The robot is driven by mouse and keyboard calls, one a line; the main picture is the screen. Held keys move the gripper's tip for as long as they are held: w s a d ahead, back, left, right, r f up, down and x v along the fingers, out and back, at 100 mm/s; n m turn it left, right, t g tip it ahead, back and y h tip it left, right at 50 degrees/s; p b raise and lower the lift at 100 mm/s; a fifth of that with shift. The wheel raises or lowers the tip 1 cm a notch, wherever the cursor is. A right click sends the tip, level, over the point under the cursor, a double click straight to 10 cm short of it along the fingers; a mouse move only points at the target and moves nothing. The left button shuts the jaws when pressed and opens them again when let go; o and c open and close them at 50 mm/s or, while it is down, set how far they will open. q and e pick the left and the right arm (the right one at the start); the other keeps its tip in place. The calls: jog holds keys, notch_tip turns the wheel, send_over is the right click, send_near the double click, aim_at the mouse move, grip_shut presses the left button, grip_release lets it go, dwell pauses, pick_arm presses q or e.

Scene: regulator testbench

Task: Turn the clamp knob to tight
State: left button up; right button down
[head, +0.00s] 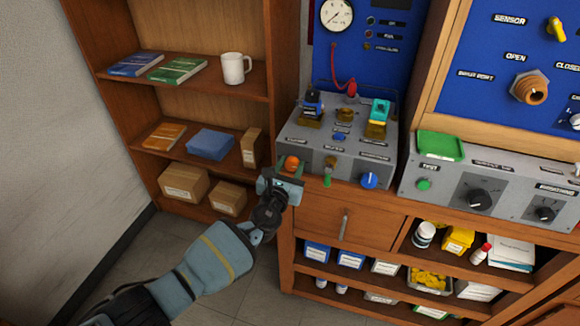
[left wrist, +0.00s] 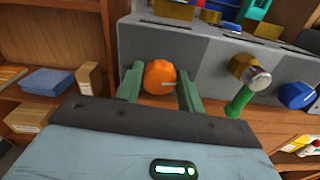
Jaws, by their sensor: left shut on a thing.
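The clamp knob is probably the orange knob (head: 291,163) on the front left of the grey test box (head: 308,165); I cannot read its label. My left gripper (head: 285,177) is at this knob, coming from the front left. In the left wrist view the orange knob (left wrist: 160,77) sits between the two green fingers (left wrist: 160,85), and the gripper is shut on it. A light pointer mark shows on the knob's right side. My right gripper is not in view.
A green-handled lever (head: 327,178) and a blue knob (head: 369,180) stand right of the orange knob on the same front face. A drawer (head: 325,222) lies below. A shelf (head: 200,80) with books, boxes and a white mug (head: 235,68) stands at the left.

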pick_arm(q)
jog(key=shift+r+m, duration=0.1)
jog(key=shift+m, duration=0.4)
dwell(0.3)
jog(key=o, duration=1)
jog(key=shift+s, duration=0.1)
